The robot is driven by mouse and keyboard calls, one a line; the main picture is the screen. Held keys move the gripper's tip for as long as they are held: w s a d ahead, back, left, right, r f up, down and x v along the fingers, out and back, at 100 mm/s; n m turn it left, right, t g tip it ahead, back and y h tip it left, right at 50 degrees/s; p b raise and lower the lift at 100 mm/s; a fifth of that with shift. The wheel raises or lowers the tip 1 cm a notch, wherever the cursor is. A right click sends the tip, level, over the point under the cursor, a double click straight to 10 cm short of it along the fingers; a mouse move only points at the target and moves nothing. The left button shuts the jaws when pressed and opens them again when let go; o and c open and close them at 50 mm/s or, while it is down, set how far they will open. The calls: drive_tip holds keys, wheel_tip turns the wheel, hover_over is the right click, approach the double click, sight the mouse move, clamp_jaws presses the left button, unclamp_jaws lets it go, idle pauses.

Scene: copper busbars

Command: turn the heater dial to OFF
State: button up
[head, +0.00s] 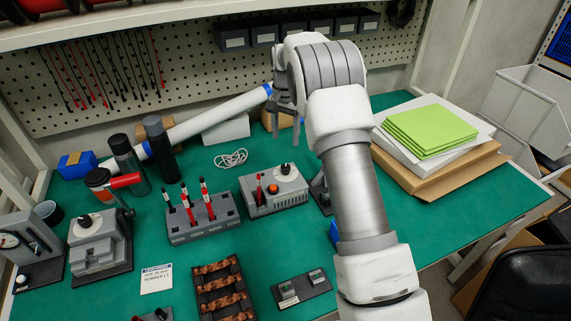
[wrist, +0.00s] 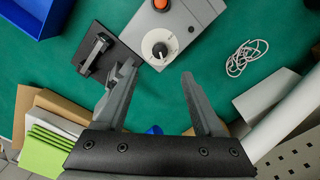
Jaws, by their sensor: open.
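The heater is a grey box (head: 273,196) on the green mat, in the middle of the bench; part of it shows at the top of the wrist view (wrist: 195,25). Its dial, a black knob on a white disc (head: 285,169), also shows in the wrist view (wrist: 160,48). I cannot read its setting. An orange-red button (wrist: 161,4) sits beside the dial. My gripper (head: 287,125) is open and empty, above and behind the heater. In the wrist view its fingers (wrist: 160,74) point towards the dial, which lies just beyond the tips. They are apart from it.
A rack with red tools (head: 200,218) stands left of the heater. A black stand (wrist: 100,52) is close beside it. A white cable (head: 231,158) and white roll (head: 218,117) lie behind. Green sheets (head: 430,130) are stacked on boxes at right.

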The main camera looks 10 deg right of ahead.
sight(285, 166)
wheel_tip(285, 166, down, 12)
drive_tip(key=shift+r, duration=0.15)
drive_tip(key=shift+c, duration=0.2)
clamp_jaws()
idle(0.3)
